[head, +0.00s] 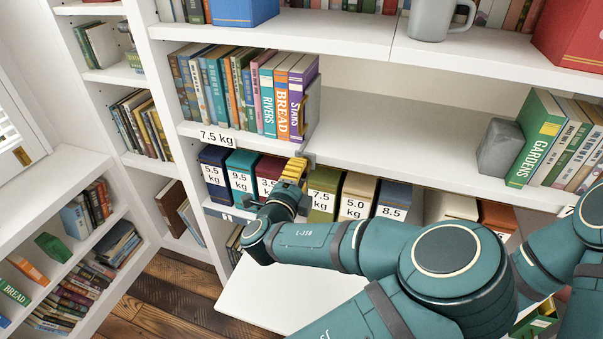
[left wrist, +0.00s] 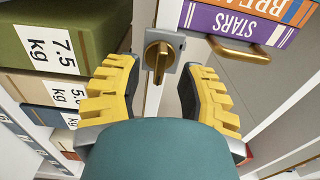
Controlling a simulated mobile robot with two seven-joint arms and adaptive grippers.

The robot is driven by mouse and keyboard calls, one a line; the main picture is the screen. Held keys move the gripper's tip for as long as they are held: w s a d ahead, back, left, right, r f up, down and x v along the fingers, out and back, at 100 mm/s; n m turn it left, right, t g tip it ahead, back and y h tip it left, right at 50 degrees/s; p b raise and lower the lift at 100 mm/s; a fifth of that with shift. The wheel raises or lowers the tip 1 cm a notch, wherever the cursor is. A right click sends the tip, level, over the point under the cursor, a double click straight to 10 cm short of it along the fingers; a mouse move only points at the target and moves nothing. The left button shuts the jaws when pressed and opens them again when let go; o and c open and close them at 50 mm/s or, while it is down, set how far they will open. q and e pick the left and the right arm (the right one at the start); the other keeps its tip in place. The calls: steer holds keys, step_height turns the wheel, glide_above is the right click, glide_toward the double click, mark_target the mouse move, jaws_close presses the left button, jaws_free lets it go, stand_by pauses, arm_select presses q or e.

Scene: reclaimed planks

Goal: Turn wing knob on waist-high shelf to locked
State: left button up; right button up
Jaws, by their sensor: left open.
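In the head view the left gripper (head: 291,176) is in front of the shelf edge, and I cannot make out the knob there. My right gripper is out of view; only part of that arm shows at the right.
Labelled weight boxes, such as the olive 7.5 kg box (head: 324,193), stand close by. A row of books (head: 270,90) is on the shelf above. A brass bar handle (left wrist: 238,50) is right of the knob in the left wrist view. The middle shelf (head: 400,140) has bare room.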

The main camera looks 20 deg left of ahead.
arm_select(q)
steer(key=shift+w, duration=1.3)
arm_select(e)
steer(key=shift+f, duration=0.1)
arm_select(q)
jaws_close()
